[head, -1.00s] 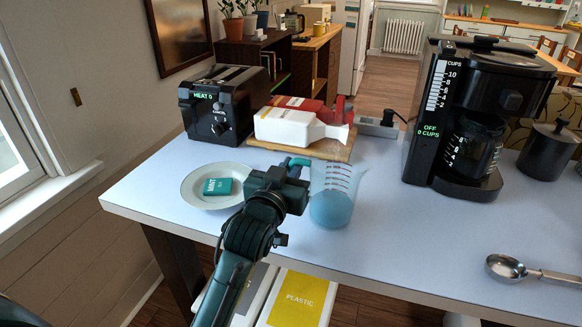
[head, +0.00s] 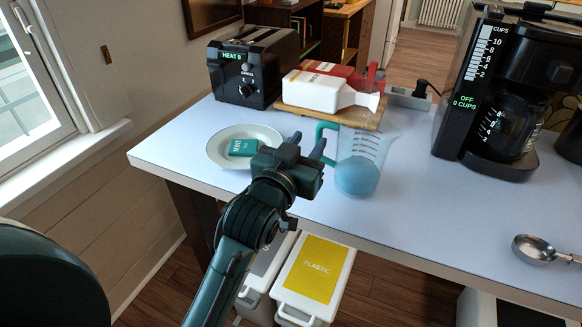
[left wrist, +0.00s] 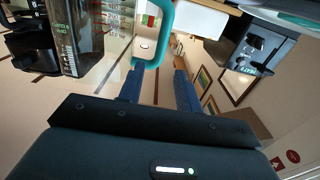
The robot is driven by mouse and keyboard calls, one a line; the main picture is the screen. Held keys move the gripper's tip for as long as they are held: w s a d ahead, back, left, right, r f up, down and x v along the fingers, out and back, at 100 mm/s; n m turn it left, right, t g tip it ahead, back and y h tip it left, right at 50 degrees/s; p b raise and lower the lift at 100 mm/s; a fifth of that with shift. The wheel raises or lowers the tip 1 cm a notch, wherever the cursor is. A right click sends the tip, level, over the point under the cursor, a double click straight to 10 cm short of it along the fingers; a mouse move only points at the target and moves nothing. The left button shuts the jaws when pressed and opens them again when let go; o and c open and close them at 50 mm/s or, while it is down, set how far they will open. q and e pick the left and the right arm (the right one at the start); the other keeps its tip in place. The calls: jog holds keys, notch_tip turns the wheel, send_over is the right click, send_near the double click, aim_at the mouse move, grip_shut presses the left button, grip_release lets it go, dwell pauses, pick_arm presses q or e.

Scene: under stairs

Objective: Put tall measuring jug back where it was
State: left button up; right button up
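The tall measuring jug (head: 366,158) is clear with red markings, a teal handle and blue liquid in the bottom. It stands upright on the table, in front of a wooden board. My left gripper (head: 309,150) is just left of the jug, its two fingers apart and pointing toward the handle. In the left wrist view the open fingers (left wrist: 159,88) show with the teal handle (left wrist: 167,40) just beyond and between their tips. The jug's marked wall (left wrist: 112,20) is at upper left there. Nothing is gripped. My right gripper is not in view.
A white plate (head: 268,158) with a teal mint box (head: 243,147) lies left of the gripper. Cartons (head: 325,92) lie on the board (head: 292,106) behind the jug. A toaster (head: 255,68) and coffee maker (head: 500,90) stand near. A measuring scoop (head: 540,248) is at right.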

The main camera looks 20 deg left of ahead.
pick_arm(q)
jog(key=s, duration=0.7)
jog(key=shift+s+a, duration=0.15)
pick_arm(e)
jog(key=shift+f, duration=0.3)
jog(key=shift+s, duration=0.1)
